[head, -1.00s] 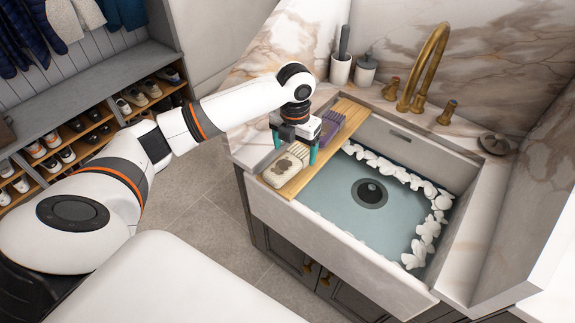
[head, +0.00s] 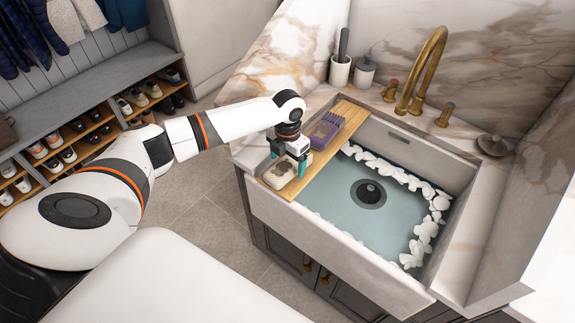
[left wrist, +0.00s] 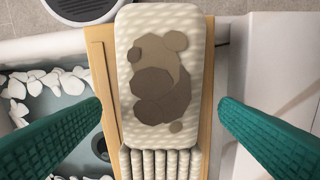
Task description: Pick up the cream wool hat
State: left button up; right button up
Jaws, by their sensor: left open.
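The cream wool hat (head: 281,172) lies on a wooden board across the near left part of the sink. In the left wrist view the hat (left wrist: 165,60) shows brown patches on its top and a ribbed cuff at the lower end. My left gripper (head: 287,164) is right above the hat, pointing down. Its two green fingers are open, one on each side of the hat and apart from it in the left wrist view (left wrist: 160,110). In the head view the gripper hides part of the hat. My right gripper is not in view.
A purple hat (head: 326,132) lies on the same wooden board (head: 345,110), just behind my left gripper. The sink basin (head: 340,205) holds water with white lumps along its edges. A brass tap (head: 428,70) stands behind. Shoe shelves (head: 85,135) are at the left.

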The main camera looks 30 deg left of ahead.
pick_arm(q)
jog(key=shift+f, duration=0.8)
jog(key=shift+c, duration=0.6)
jog(key=c, duration=1)
jog(key=shift+o, duration=0.2)
jog(key=shift+r, duration=0.1)
